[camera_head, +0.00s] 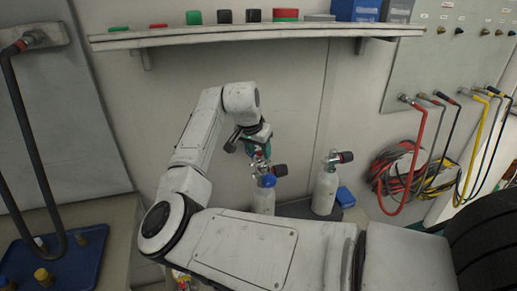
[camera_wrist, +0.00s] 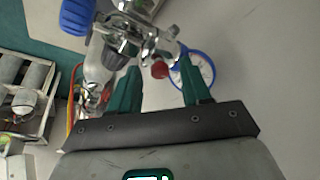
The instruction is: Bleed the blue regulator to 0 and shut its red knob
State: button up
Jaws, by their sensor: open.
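A small red knob (camera_wrist: 160,69) and a blue-rimmed gauge (camera_wrist: 196,72) show in the wrist view; the gauge reading is not legible. My gripper (camera_wrist: 160,65) is open, its green fingers apart with the small red knob between their tips in the picture. Contact cannot be told.
A second white cylinder (camera_head: 325,190) with its own red-and-black knob (camera_head: 346,157) stands to the right, beside a blue box (camera_head: 345,197). A shelf (camera_head: 250,33) runs above. Hoses (camera_head: 410,160) hang from the right wall panel.

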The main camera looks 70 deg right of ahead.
jog(key=shift+c, duration=0.3)
grip_shut()
